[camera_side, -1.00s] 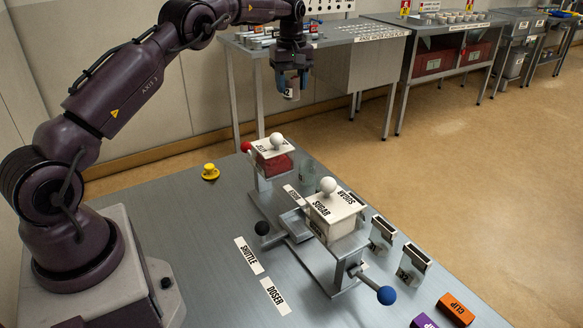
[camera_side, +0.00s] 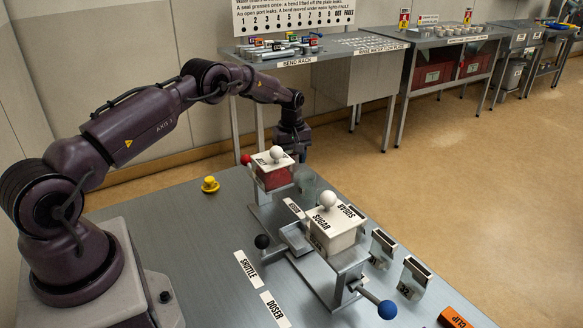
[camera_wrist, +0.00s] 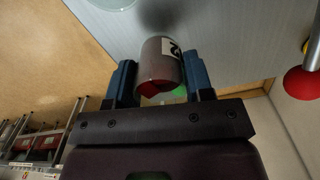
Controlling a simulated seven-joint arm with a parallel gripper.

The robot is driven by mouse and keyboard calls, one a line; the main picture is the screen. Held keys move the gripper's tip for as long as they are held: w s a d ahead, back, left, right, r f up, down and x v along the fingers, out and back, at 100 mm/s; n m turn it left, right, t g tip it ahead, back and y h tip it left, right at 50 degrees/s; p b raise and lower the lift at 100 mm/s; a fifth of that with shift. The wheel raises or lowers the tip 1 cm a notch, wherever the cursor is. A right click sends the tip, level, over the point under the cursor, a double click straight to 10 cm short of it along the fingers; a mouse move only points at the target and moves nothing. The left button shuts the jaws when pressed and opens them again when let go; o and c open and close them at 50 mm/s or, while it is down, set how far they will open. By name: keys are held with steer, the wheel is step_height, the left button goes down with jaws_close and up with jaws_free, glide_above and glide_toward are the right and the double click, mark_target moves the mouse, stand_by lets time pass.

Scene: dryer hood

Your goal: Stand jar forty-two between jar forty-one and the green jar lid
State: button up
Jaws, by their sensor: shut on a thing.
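In the wrist view my gripper (camera_wrist: 160,78) has its blue fingers on both sides of a jar (camera_wrist: 158,70) with a white label; a "2" shows, and something red is inside. A small green patch (camera_wrist: 180,91) shows just past the jar, perhaps the green lid, mostly hidden. The edge of a clear glass jar (camera_wrist: 110,3) shows at the top. In the side view a clear jar (camera_side: 306,178) stands behind the sugar hopper, its label unreadable.
A white-lidded red box (camera_side: 272,172) and the sugar hopper (camera_side: 332,227) stand on the bench near my gripper. A red ball knob (camera_wrist: 301,83) is at the right of the wrist view. A yellow knob-like piece (camera_side: 210,184) sits on open bench at left.

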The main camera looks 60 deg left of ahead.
steer(key=shift+f, duration=1.55)
steer(key=shift+f, duration=0.2)
steer(key=o, duration=1)
steer(key=shift+r, duration=0.15)
